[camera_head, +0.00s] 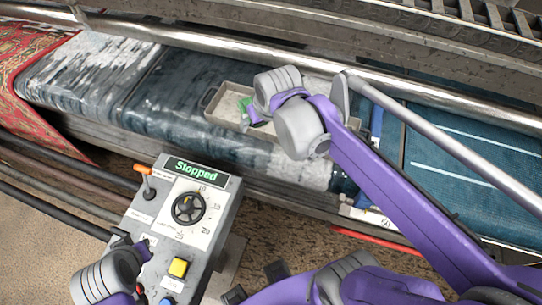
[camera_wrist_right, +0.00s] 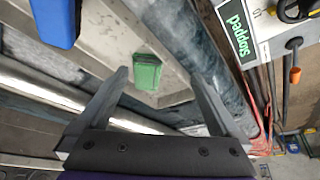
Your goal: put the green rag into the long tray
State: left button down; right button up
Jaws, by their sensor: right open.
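The green rag (camera_wrist_right: 146,72) shows between the spread fingers of my right gripper (camera_wrist_right: 158,76) in the right wrist view, with clear gaps on both sides. It appears to lie on the pale floor of the long tray (camera_wrist_right: 110,22). In the head view the tray (camera_head: 213,107) rests on the wet belt, and a bit of the green rag (camera_head: 244,103) shows at its left part. My right wrist hides much of the tray and the right gripper there. My left gripper (camera_head: 132,246) is at the lower left, beside the control box; its jaws are unclear.
The control box (camera_head: 215,185) reads "Stopped" and carries a dial, an orange-tipped lever and a yellow button. A metal rail (camera_head: 190,40) runs behind the belt. A red rug (camera_head: 22,60) lies at the left. A blue object (camera_wrist_right: 54,20) is near the tray.

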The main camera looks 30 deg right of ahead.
jog(key=s+a+f, duration=0.3)
jog(key=s+f, duration=0.4)
jog(key=s, duration=0.5)
jog(key=shift+s+n+t, duration=0.3)
jog(key=shift+n, duration=0.1)
